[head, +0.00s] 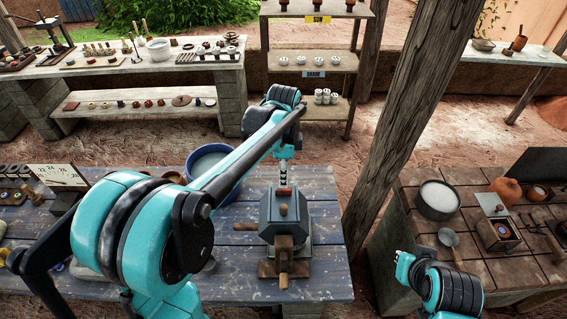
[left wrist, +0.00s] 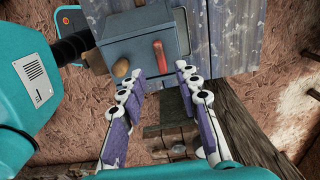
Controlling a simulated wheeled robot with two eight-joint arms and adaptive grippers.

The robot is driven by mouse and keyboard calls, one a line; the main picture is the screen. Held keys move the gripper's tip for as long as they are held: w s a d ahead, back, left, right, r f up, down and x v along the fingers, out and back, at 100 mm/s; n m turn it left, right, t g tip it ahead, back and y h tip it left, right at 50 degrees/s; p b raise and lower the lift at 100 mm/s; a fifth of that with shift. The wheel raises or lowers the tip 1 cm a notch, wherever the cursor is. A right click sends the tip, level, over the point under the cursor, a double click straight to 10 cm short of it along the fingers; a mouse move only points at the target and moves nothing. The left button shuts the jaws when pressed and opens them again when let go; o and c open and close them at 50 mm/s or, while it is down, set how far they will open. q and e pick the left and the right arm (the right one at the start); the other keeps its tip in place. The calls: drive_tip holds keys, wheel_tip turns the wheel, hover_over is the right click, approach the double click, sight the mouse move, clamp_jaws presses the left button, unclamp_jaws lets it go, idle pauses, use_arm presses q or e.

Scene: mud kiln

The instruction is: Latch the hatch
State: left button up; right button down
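A grey-blue box (head: 270,222) with angled sides stands on the blue plank table. Its hatch face (left wrist: 139,50) shows in the left wrist view with a round wooden knob (left wrist: 121,67) and a red handle (left wrist: 160,56). The knob also shows in the head view (head: 283,209), with the red handle (head: 285,192) just behind it. I cannot tell whether the hatch is fully closed or how the latch sits. My left gripper (head: 284,182) is above the red handle. In the left wrist view the left gripper (left wrist: 158,82) has its fingers spread, with nothing between them.
Wooden pieces (head: 283,268) stand in front of the box. A blue-rimmed tub (head: 214,161) is behind it to the left. A thick slanting post (head: 405,115) rises right of the table. A tiled bench (head: 415,208) with a pot stands at the right.

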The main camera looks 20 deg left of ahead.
sight(284, 189)
use_arm(q)
wheel_tip(284, 189, up, 5)
drive_tip(key=shift+r, duration=0.2)
